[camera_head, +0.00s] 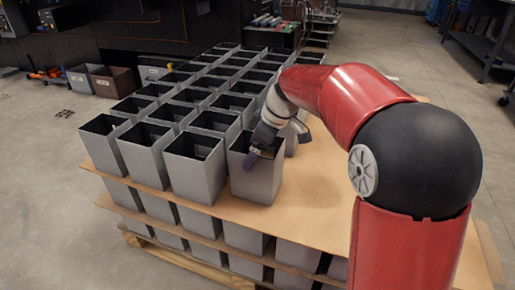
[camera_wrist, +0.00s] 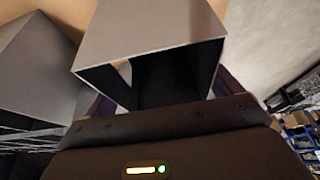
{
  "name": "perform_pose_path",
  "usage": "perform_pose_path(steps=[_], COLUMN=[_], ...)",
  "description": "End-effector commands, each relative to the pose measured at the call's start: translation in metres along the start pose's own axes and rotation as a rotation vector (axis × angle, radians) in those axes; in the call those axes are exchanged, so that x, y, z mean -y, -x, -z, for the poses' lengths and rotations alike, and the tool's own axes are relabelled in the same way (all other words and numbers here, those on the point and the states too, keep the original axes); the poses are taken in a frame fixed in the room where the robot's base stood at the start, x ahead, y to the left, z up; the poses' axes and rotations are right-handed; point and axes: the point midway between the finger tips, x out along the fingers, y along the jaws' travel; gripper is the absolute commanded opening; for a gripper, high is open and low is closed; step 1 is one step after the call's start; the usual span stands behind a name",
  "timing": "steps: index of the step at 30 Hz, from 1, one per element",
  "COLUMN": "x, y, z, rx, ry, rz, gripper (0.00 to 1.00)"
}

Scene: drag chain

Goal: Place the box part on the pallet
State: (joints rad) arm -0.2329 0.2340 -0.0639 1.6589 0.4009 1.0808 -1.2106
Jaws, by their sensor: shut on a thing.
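The box part (camera_head: 256,185) is a grey, open-topped square tube, upright at the front right end of the near row on the pallet. My gripper (camera_head: 256,154) reaches down to its top and is shut on its wall. In the wrist view the box part (camera_wrist: 150,28) fills the upper middle, its open dark end facing the camera; the fingers are mostly hidden. The pallet (camera_head: 170,262) carries layers of boxes with a brown cardboard sheet (camera_head: 318,190) on top. The box part's base appears at the sheet; I cannot tell whether it touches.
Several rows of similar grey boxes (camera_head: 194,178) stand left of and behind the box part. One neighbour (camera_wrist: 35,75) shows close at left in the wrist view. The sheet's right side is bare. Bins (camera_head: 113,82) stand on the floor behind; a metal table (camera_head: 480,45) is at right.

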Motion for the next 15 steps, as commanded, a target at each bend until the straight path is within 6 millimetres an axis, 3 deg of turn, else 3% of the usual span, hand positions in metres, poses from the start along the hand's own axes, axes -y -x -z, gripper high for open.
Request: perform_pose_path(steps=[3,10,15], x=[0.000,0.000,-0.001], y=[-0.001,0.001,0.018], z=[-0.001,0.000,0.001], rx=[0.000,0.000,-0.002], ry=[0.000,0.000,-0.001], rz=[0.000,0.000,-0.003], gripper=[1.00,1.00,1.00])
